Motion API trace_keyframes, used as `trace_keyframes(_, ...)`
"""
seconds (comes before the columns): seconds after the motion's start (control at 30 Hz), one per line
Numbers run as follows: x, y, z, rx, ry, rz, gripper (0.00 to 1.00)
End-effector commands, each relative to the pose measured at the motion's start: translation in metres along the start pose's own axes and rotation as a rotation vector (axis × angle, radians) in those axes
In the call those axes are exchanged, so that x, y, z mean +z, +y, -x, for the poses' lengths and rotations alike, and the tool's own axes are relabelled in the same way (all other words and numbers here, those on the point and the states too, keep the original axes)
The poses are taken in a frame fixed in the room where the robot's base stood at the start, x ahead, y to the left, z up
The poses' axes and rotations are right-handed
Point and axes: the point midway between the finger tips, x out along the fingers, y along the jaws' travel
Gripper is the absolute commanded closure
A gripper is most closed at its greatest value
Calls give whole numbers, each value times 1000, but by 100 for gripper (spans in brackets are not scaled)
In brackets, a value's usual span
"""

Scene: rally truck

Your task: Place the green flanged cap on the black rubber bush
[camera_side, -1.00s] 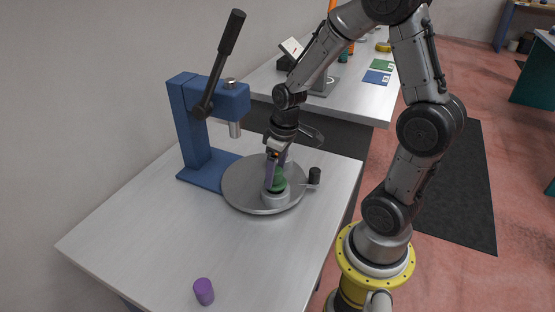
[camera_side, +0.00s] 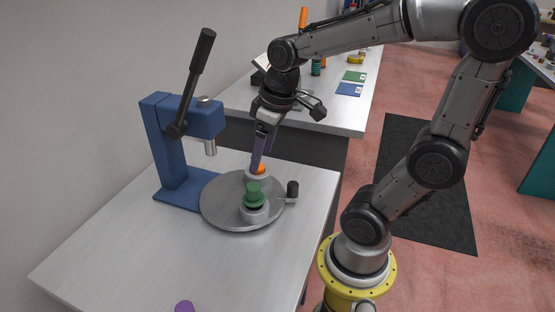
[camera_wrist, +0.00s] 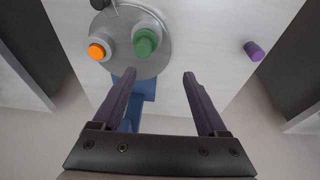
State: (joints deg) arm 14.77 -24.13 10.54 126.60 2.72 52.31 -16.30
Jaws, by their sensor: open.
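The green flanged cap (camera_side: 254,192) stands upright in the front pale round holder (camera_side: 255,213) on the grey turntable (camera_side: 222,208). It also shows from above in the wrist view (camera_wrist: 145,42). No black rubber bush can be made out; whether one lies under the cap is hidden. My gripper (camera_wrist: 160,77) is open and empty, its purple fingers spread apart in the wrist view. In the side view my gripper (camera_side: 257,168) is above and behind the green cap, clear of it, with its fingertips overlapping the orange piece (camera_side: 259,169) in the picture.
The orange piece sits in a second holder behind the green cap. A blue lever press (camera_side: 168,145) stands left of the turntable. A black knob (camera_side: 292,188) sticks up at its right edge. A purple cylinder (camera_side: 185,306) lies near the front. The table between is clear.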

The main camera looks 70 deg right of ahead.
Motion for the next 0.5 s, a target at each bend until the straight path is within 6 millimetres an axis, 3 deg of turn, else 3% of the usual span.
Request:
trace_keyframes(0.03, 10, -14, 12, 3, 49, 12, 25)
trace_keyframes(0.2, 45, -43, 32, -8, 169, 5, 25)
trace_keyframes(0.33, 62, -52, 36, -22, 220, -4, 25)
trace_keyframes(0.5, 67, -54, 37, -28, 235, -10, 25)
